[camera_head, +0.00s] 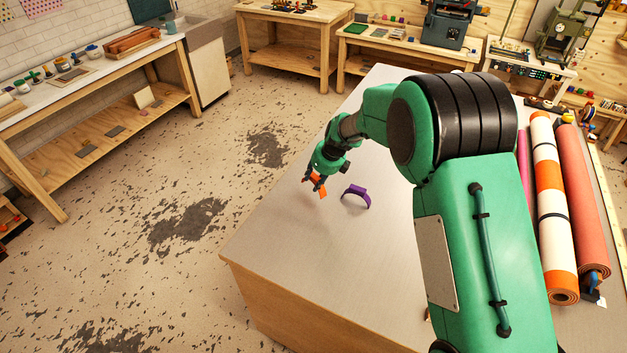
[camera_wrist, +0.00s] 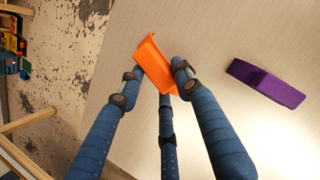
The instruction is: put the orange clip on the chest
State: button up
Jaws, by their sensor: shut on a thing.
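The orange clip (camera_head: 319,187) is held in my gripper (camera_head: 315,178), and it also shows in the wrist view (camera_wrist: 153,58). In the wrist view, the blue fingers of my gripper (camera_wrist: 156,75) are shut on the clip, which sits tilted between them. The only chest-like body is the large wooden block with a pale grey top (camera_head: 290,262); its top also shows in the wrist view (camera_wrist: 225,35). The clip appears over this top, near its left edge. I cannot tell whether it touches the surface.
A purple clip-like piece (camera_head: 357,195) lies on the grey top, right of my gripper; it also shows in the wrist view (camera_wrist: 265,84). White-orange (camera_head: 549,190) and salmon (camera_head: 582,190) rolls lie at the right. The front left of the top is bare.

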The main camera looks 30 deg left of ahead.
aim_at(314, 180)
jog(key=shift+w+a+f, duration=0.2)
jog(key=shift+w+a, duration=1.05)
jog(key=shift+w, duration=0.25)
jog(key=shift+f, duration=1.7)
jog(key=shift+f, duration=0.15)
jog(key=o, duration=1.1)
jog(key=v, duration=1.2)
